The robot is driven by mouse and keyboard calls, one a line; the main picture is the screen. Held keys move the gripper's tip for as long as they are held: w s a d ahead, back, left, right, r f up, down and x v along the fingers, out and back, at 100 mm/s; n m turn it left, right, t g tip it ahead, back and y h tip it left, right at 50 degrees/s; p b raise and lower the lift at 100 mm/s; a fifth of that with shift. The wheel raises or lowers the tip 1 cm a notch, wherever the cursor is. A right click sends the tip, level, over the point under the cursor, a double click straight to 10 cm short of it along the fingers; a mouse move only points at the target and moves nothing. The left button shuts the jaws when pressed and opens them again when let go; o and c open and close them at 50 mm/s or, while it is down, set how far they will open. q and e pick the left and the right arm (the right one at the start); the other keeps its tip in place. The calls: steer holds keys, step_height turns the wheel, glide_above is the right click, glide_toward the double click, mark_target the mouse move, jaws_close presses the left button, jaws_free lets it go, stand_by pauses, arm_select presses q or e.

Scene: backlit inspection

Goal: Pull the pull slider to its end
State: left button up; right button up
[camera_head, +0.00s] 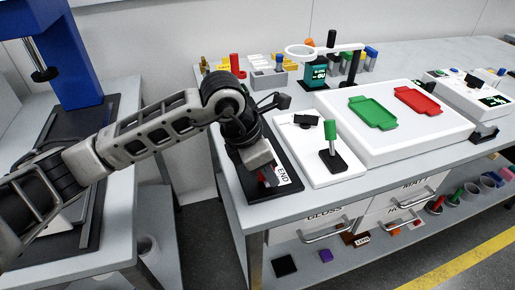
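The pull slider's black base plate (290,195) lies along the left edge of the light grey bench. A white label reading END (283,176) is at its near part. My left gripper (265,172) points down over this near part, just left of the label. A small bit of red shows by the fingertips; I cannot tell what it belongs to. The wrist and gripper hide most of the slider's track and its handle, so I cannot tell whether the fingers are closed on it. My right gripper is not in view.
Right of the slider is a white board with a green-handled lever (330,133). Beyond it a white light panel (432,140) holds a green tray (371,112) and a red tray (417,101). A ring stand (342,48) and small blocks stand behind. Drawers are below.

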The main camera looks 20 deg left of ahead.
arm_select(q)
steer(key=v, duration=1.5)
steer(key=shift+r+b, duration=0.25)
steer(key=shift+b, duration=0.2)
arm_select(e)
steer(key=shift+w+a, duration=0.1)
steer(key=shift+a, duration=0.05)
arm_select(q)
steer(key=shift+s+a, duration=0.1)
steer(key=shift+s, duration=0.05)
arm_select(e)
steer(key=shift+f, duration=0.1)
